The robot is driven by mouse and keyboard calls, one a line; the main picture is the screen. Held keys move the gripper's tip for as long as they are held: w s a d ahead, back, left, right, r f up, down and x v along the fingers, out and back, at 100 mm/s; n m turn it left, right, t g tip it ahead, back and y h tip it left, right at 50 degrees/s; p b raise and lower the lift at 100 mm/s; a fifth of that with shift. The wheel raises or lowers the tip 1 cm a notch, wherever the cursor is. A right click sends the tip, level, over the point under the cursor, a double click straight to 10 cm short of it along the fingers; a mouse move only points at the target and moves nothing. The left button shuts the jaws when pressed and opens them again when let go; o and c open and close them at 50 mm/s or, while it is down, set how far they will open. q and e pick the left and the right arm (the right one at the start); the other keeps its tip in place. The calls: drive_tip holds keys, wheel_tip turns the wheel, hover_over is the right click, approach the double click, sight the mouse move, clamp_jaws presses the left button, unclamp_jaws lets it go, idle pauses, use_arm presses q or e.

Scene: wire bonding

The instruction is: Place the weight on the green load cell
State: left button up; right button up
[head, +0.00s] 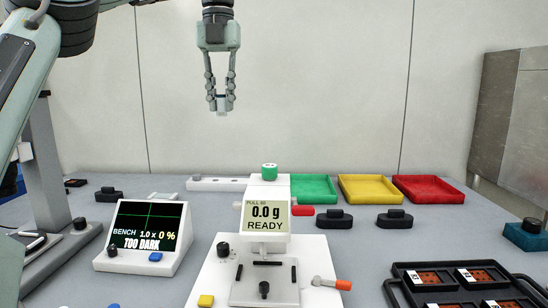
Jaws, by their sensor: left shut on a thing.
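My left gripper (221,103) hangs pointing down at the upper middle of the head view, high above the bench. Its fingers are shut on a small pale grey piece, which looks like the weight (222,113); the fingertips hide most of it. The green load cell (269,171) is a short green cylinder on top of the white tester, below and to the right of the gripper, clear of it. The tester's display (265,217) reads "0.0 g READY". My right gripper is out of view.
A white strip (230,184) with small round spots lies behind the tester. Green (314,200), yellow (372,202) and red (428,202) trays stand at the back right. A bench screen (150,225) reading "TOO DARK" is at left. A black rack (404,290) sits front right.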

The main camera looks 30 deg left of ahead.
use_arm(q)
drive_tip(key=w+d+f, duration=0.1)
drive_tip(key=d+f, duration=0.1)
drive_tip(key=d, duration=0.1)
drive_tip(key=w+d+f, duration=0.2)
drive_tip(key=d, duration=0.1)
drive_tip(key=w+d+f, duration=0.1)
drive_tip(key=d+f, duration=0.1)
drive_tip(key=d, duration=0.1)
drive_tip(key=shift+w+d+f, duration=0.15)
drive_tip(key=shift+w+d, duration=0.05)
drive_tip(key=shift+f, duration=0.4)
wheel_tip(320, 180, down, 3)
drive_tip(key=shift+f, duration=0.1)
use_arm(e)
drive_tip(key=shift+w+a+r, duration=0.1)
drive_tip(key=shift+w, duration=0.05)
use_arm(q)
drive_tip(key=shift+f, duration=0.1)
drive_tip(key=o, duration=0.7)
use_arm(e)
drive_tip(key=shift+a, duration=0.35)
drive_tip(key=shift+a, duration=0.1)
